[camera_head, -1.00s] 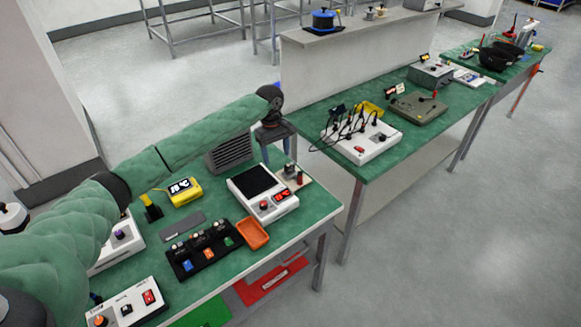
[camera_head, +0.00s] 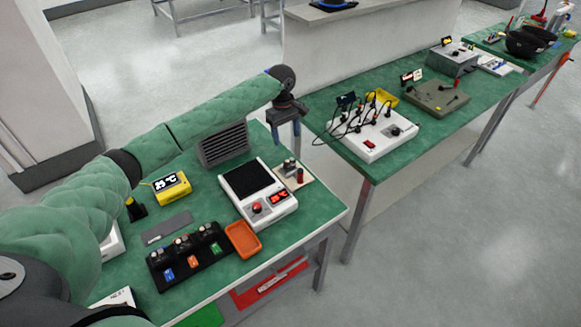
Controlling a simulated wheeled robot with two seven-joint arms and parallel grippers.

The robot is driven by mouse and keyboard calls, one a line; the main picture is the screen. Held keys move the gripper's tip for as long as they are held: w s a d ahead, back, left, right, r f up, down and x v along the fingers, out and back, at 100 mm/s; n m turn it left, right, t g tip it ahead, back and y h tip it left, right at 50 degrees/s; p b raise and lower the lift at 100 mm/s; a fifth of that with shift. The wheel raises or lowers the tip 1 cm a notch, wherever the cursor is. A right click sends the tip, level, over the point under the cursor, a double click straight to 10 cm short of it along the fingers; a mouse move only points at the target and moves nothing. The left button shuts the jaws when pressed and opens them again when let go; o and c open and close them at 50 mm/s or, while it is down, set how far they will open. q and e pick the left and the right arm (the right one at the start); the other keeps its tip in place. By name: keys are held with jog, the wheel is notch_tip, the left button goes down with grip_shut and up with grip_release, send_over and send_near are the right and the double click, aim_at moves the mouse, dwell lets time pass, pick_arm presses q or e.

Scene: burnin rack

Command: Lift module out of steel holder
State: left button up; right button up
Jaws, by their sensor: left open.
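A small beige board (camera_head: 304,182) at the right end of the near green table carries a grey metal block (camera_head: 289,167) and a red part (camera_head: 300,176). These may be the steel holder and module, but they are too small to tell. My left gripper (camera_head: 286,139) points down with two dark fingers apart and nothing visible between them. In the picture it is just above and behind the board, and I see no contact. My right gripper is not in view.
A white tester (camera_head: 282,207) stands left of the board. An orange tray (camera_head: 242,240), a black rack (camera_head: 197,274) with coloured tags, a yellow meter (camera_head: 171,188) and a grey vent box (camera_head: 223,146) share the table. A second green bench stands to the right.

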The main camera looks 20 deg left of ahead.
pick_arm(q)
jog(key=b, duration=0.4)
send_over(289, 160)
jog(key=a, duration=0.1)
notch_tip(289, 160, down, 5)
jog(key=shift+w, duration=0.15)
jog(key=shift+f, duration=0.15)
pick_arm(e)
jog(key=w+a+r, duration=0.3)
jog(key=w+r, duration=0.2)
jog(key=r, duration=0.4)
pick_arm(q)
notch_tip(289, 160, down, 2)
jog(key=shift+d+p, duration=0.15)
jog(key=shift+p, duration=0.2)
jog(key=f, duration=0.1)
jog(key=f+p, duration=0.1)
jog(key=f, duration=0.1)
jog(key=f+p, duration=0.1)
jog(key=shift+d+f, duration=0.2)
jog(key=shift+d, duration=0.2)
jog(key=shift+f, duration=0.45)
jog(key=c, duration=1.1)
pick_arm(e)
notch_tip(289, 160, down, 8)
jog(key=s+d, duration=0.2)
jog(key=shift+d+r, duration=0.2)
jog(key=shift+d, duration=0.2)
